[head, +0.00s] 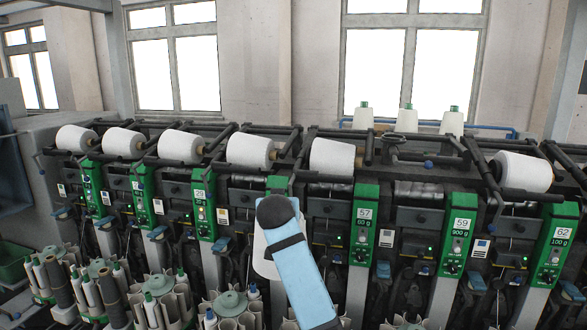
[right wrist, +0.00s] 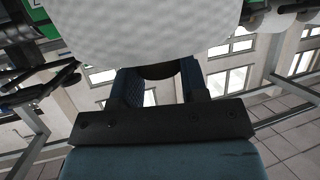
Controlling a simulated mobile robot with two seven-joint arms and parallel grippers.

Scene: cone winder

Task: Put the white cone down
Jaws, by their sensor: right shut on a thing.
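The white cone (right wrist: 150,30) fills the top middle of the right wrist view, very close to the camera. My right gripper (right wrist: 160,78) is shut on it, with a dark finger on either side just below the cone. A dark rounded part shows between the fingers under the cone. The cone's far side and upper end are out of the picture. In the head view a light blue arm of mine rises at the centre, and no gripper fingers can be made out there. My left gripper is not in view.
The cone winder has a row of white cones, including one at the left (head: 76,139) and one at the right (head: 523,172). A gap without a cone lies right of the middle. Three upright cones (head: 406,119) stand behind. Green panels (head: 364,225) and bobbin holders (head: 232,305) are below.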

